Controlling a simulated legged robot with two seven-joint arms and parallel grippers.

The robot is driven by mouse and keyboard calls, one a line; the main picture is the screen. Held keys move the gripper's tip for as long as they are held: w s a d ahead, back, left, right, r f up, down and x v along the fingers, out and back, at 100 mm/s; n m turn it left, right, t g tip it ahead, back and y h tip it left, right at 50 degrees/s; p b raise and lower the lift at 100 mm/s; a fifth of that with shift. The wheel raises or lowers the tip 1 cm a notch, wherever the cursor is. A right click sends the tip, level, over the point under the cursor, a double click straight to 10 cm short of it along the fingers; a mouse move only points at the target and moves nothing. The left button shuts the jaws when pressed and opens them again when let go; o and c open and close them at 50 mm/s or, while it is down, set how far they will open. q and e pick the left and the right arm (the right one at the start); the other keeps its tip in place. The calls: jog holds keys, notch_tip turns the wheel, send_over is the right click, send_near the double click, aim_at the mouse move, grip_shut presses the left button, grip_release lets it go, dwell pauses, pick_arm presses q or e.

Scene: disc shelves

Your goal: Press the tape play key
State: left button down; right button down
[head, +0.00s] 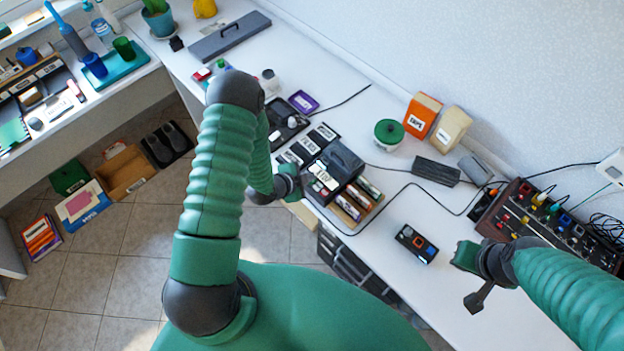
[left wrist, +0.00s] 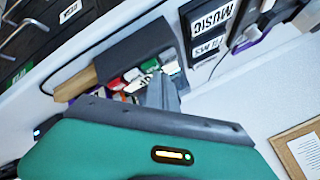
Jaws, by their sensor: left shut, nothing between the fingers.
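The tape player (head: 347,158) is a dark box on the white bench, right of my left gripper in the head view. Its row of red, white and green keys (head: 322,178) faces that gripper. In the left wrist view the keys (left wrist: 135,78) lie at the player's open edge, partly hidden by the fingers. My left gripper (head: 292,184) is shut and empty, and its grey fingers (left wrist: 163,92) overlap the white and green keys in the wrist view; I cannot tell if they touch. The play key's marking is too small to read. My right gripper (head: 466,256) is over the bench at the right.
Labelled black cases (head: 308,146) lie beside the player, and a row of tapes (head: 358,198) stands along its other side. A small black device (head: 416,243) and a mixer panel (head: 545,222) are to the right. Cables cross the bench. The bench around the small device is clear.

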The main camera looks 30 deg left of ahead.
pick_arm(q)
jog(key=shift+a+f+b, duration=0.15)
jog(key=shift+f+b, duration=0.15)
jog(key=shift+f, duration=0.1)
jog(key=shift+r, duration=0.15)
jog(key=shift+d+r+p, duration=0.35)
jog(key=shift+r+p, duration=0.3)
jog(key=shift+r, duration=0.1)
notch_tip(320, 180, up, 5)
jog(key=p, duration=0.4)
dwell(0.5)
